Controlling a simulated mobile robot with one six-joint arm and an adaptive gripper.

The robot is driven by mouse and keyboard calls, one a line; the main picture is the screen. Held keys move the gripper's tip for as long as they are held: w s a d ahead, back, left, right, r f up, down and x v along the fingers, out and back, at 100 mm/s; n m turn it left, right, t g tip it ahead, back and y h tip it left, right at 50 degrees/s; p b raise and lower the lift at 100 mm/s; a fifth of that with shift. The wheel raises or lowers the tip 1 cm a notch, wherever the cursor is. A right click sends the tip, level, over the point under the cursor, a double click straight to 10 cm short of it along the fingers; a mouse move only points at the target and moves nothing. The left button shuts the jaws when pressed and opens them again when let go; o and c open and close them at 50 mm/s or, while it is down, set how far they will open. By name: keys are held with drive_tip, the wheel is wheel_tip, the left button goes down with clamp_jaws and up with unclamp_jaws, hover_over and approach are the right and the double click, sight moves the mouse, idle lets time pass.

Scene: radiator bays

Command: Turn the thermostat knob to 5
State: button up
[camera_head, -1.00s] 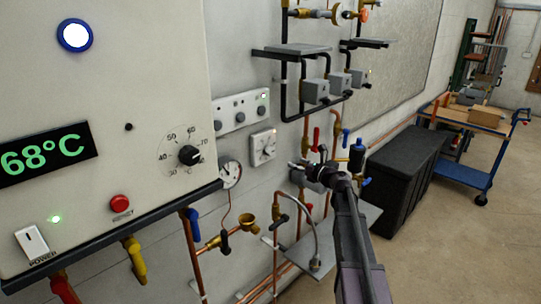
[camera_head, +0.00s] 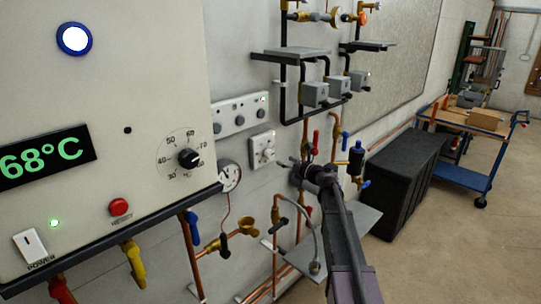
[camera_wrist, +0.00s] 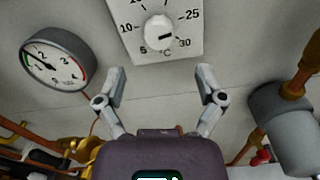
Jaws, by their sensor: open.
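The thermostat is a white square plate (camera_wrist: 188,14) on the wall, with numbers from 5 to 30 and °C. Its round white knob (camera_wrist: 159,32) has a dark mark pointing right, close to 30. The 5 is at the dial's lower left. In the head view the thermostat (camera_head: 262,149) is on the wall right of the boiler panel. My gripper (camera_wrist: 160,80) is open and empty, its two fingers spread below the knob in the wrist picture, apart from it. In the head view my gripper (camera_head: 293,164) is just right of and below the thermostat.
A round pressure gauge (camera_wrist: 57,60) is left of the thermostat. A grey cylindrical fitting (camera_wrist: 287,125) with copper pipe is at the right. The boiler panel has its own black knob (camera_head: 189,158). A black chest (camera_head: 405,185) and a blue trolley (camera_head: 470,170) stand farther right.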

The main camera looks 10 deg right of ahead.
sight(272, 155)
drive_tip(key=x, duration=0.8)
drive_tip(key=shift+w+a, duration=0.15)
drive_tip(key=shift+a, duration=0.05)
drive_tip(key=c, duration=1.2)
drive_tip(key=shift+o, duration=0.2)
drive_tip(key=shift+d, duration=0.2)
drive_tip(key=shift+a, duration=0.15)
